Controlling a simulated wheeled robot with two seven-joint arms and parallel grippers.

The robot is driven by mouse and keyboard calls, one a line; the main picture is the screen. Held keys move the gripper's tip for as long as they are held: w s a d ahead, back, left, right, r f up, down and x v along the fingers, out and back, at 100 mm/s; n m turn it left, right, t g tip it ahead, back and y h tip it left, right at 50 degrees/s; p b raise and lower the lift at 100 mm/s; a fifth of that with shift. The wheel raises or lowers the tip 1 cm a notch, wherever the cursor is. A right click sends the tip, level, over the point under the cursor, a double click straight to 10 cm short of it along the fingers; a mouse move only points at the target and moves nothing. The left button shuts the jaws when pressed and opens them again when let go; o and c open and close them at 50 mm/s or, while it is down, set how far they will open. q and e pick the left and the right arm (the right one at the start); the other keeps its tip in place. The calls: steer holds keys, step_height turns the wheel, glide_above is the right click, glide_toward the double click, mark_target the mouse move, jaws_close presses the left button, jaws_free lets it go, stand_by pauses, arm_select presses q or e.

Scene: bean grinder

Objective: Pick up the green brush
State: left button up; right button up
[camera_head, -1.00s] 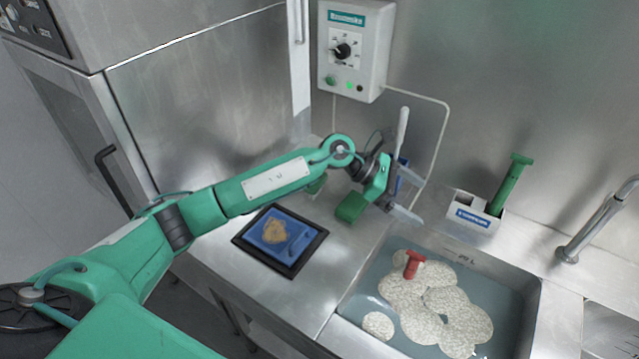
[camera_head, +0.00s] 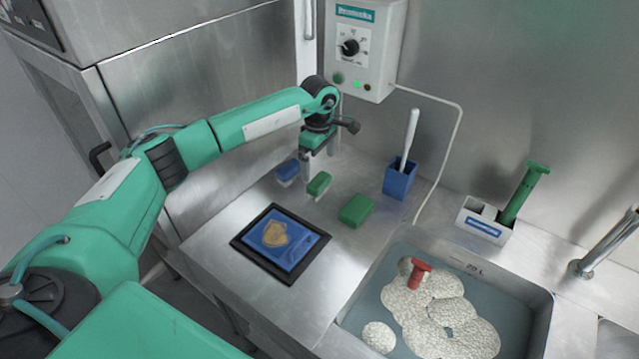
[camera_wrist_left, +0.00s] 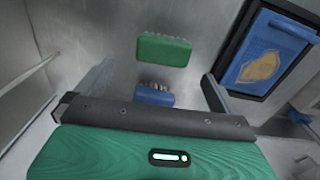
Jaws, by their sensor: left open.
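The green brush (camera_head: 319,183) lies on the steel counter, right of the blue brush (camera_head: 287,171). My left gripper (camera_head: 319,160) is above and behind the brushes, pointing down, apart from both. In the left wrist view it is open (camera_wrist_left: 158,72) and empty. There the green brush (camera_wrist_left: 163,49) lies ahead, roughly between the lines of the fingers. The blue brush (camera_wrist_left: 153,96) lies nearer the palm, between the fingers in the picture, with its bristles toward the green brush. My right gripper is not in view.
A plain green block (camera_head: 356,209) lies right of the green brush. A black-framed blue tray (camera_head: 283,241) is in front. A blue holder (camera_head: 398,181) with a white-handled tool stands behind right. A sink (camera_head: 545,304) is at right, the steel wall behind.

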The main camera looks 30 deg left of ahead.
mark_target(319, 180)
arm_select(q)
steer(key=shift+f, duration=0.95)
steer(key=shift+s+d+f+p, duration=0.1)
steer(key=shift+f+p, duration=0.4)
steer(key=shift+p, duration=0.05)
step_height(319, 180, down, 4)
steer(key=shift+s+d+r+p, duration=0.1)
steer(key=shift+s+r+p, duration=0.1)
steer(key=shift+p, duration=0.55)
steer(key=shift+w+f, duration=0.1)
steer(key=shift+f, duration=0.35)
steer(key=c, duration=1)
